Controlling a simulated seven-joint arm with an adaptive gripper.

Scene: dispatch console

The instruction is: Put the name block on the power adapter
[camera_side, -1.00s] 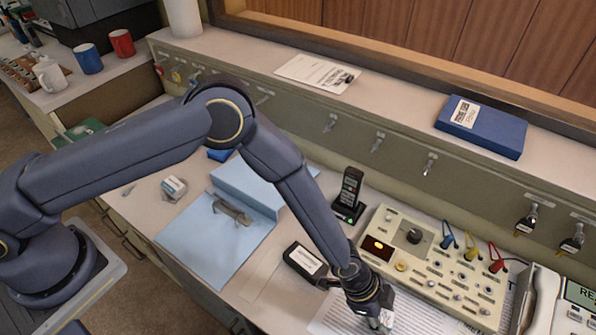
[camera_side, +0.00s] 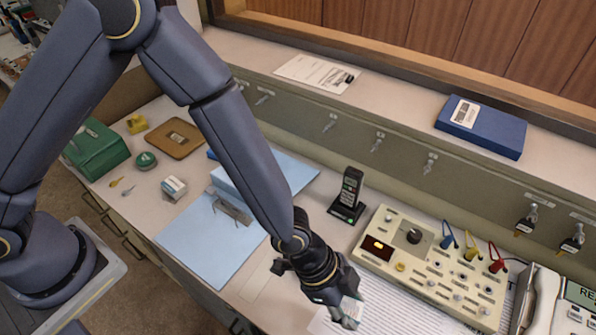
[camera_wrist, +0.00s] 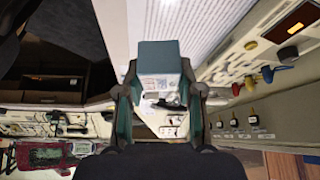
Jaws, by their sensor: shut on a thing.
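My gripper (camera_side: 346,311) is over the white paper sheets at the front of the console. It also shows in the wrist view (camera_wrist: 160,95), shut on a small block (camera_wrist: 158,58) with a teal top and a pale, printed face, which I take to be the name block. The block sits between both fingers. In the side view it is mostly hidden by the gripper. The black, white-labelled box seen earlier, likely the power adapter, is now hidden behind my arm and wrist; I cannot make it out in either view.
A cordless phone (camera_side: 349,193) stands in its cradle behind the gripper. The beige control panel (camera_side: 430,262) with knobs and coloured plugs is to the right. A blue mat (camera_side: 205,250) and a small labelled box (camera_side: 174,188) lie left.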

